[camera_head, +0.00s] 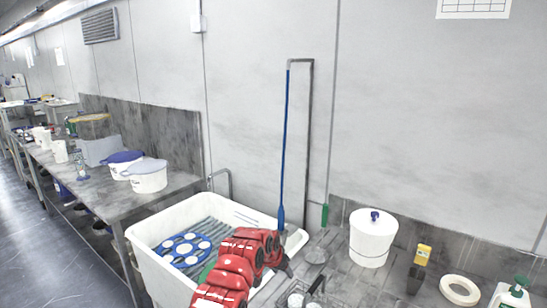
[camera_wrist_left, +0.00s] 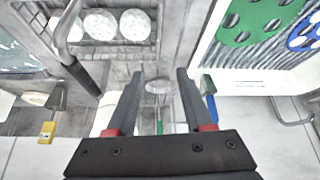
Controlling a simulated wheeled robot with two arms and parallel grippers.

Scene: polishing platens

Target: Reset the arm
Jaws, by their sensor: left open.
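My red left arm (camera_head: 235,270) reaches up from the bottom over the right side of a white tub. Its dark left gripper (camera_head: 284,262) is near the tub's right edge. In the left wrist view the two dark fingers of the left gripper (camera_wrist_left: 160,74) stand apart with nothing between them. The white tub (camera_head: 145,258) holds a blue platen (camera_head: 186,237) with white discs. A green platen (camera_wrist_left: 245,25) also shows inside it in the wrist view, mostly hidden by my arm in the head view. My right gripper is not in view.
A blue-handled pole (camera_head: 285,140) leans on the wall behind the gripper. A metal rack (camera_wrist_left: 75,50) holds white round pieces. A bench (camera_head: 110,200) runs left.

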